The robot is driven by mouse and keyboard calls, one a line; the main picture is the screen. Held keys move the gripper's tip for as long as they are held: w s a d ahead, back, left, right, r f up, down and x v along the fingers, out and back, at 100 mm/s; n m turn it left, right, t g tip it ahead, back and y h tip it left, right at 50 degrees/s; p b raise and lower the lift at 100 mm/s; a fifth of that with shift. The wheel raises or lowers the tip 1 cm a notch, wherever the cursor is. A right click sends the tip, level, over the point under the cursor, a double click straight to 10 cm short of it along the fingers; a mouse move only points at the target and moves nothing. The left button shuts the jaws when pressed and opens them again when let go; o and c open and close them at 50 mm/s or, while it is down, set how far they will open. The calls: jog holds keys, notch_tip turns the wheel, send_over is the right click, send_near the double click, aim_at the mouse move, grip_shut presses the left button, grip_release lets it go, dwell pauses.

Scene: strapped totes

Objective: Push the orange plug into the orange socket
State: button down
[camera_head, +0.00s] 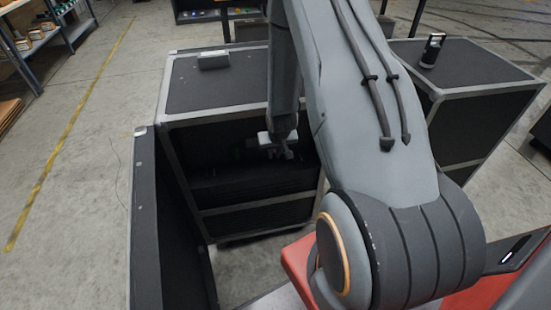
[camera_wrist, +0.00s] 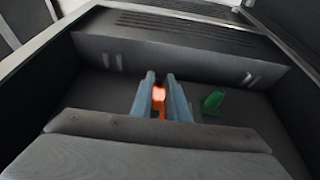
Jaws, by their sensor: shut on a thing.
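My gripper (camera_wrist: 160,92) is shut on an orange plug (camera_wrist: 159,94), which shows between its two grey fingers in the wrist view. The fingers point into the dark open front of a black case (camera_wrist: 190,50) with light metal edges. In the head view my gripper (camera_head: 281,153) is small and dark at the opening of the same case (camera_head: 215,88), and the plug cannot be made out there. I cannot make out an orange socket in either view; the plug and fingers cover part of the case's inside.
A green piece (camera_wrist: 212,101) stands right of the fingers inside the case. Another black case (camera_head: 480,75) with a dark cylindrical object (camera_head: 432,50) stands at right. A low black panel (camera_head: 145,220) flanks the left.

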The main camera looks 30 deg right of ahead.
jog(key=shift+w+d+b, duration=0.2)
jog(key=shift+w, duration=0.45)
jog(key=shift+w+d+b, duration=0.15)
jog(key=shift+w+d, duration=0.05)
jog(key=shift+w, duration=0.4)
jog(key=shift+w+d, duration=0.15)
jog(key=shift+w, duration=0.3)
dwell(1.5)
